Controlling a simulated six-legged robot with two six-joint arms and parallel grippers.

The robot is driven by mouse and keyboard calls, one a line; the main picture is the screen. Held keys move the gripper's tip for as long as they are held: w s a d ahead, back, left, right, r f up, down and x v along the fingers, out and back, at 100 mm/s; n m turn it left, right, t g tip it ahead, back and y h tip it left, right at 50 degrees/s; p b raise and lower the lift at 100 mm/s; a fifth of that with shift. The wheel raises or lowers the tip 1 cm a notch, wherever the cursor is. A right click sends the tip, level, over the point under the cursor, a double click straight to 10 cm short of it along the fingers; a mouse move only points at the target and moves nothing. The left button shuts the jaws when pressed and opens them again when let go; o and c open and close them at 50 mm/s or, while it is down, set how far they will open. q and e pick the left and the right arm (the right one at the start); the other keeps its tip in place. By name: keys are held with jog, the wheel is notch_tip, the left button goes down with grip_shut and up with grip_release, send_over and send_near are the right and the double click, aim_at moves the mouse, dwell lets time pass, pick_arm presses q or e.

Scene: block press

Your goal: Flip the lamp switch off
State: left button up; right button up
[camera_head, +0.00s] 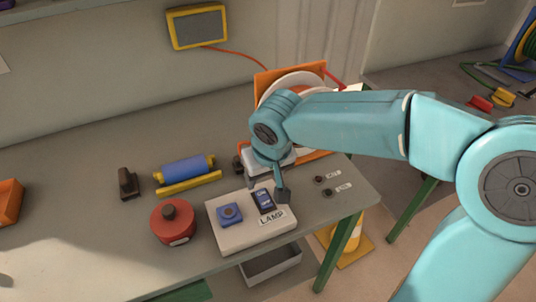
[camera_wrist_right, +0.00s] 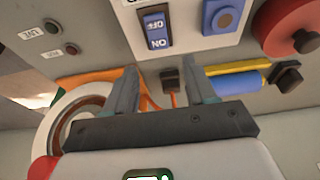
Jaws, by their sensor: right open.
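The lamp switch (camera_head: 264,200) is a dark blue rocker in a black frame on a white panel box (camera_head: 250,235) with a LAMP label. It also shows in the right wrist view (camera_wrist_right: 157,27), with OFF and ON lettering. I cannot tell which half is pressed in. My right gripper (camera_head: 267,190) is open and empty, fingers pointing down, just over the back of the switch; I cannot tell whether it touches. In the right wrist view the fingers (camera_wrist_right: 161,75) are apart, with the switch beyond their tips. My left gripper is not in view.
A blue push button (camera_head: 229,213) sits left of the switch on the same box. A red round knob (camera_head: 173,222) and a blue roller (camera_head: 185,168) are to the left. Two small dark buttons (camera_head: 323,186) are at right. The left tabletop is mostly clear.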

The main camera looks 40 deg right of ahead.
jog(key=v, duration=1)
jog(key=shift+p, duration=0.4)
jog(key=shift+s, duration=0.1)
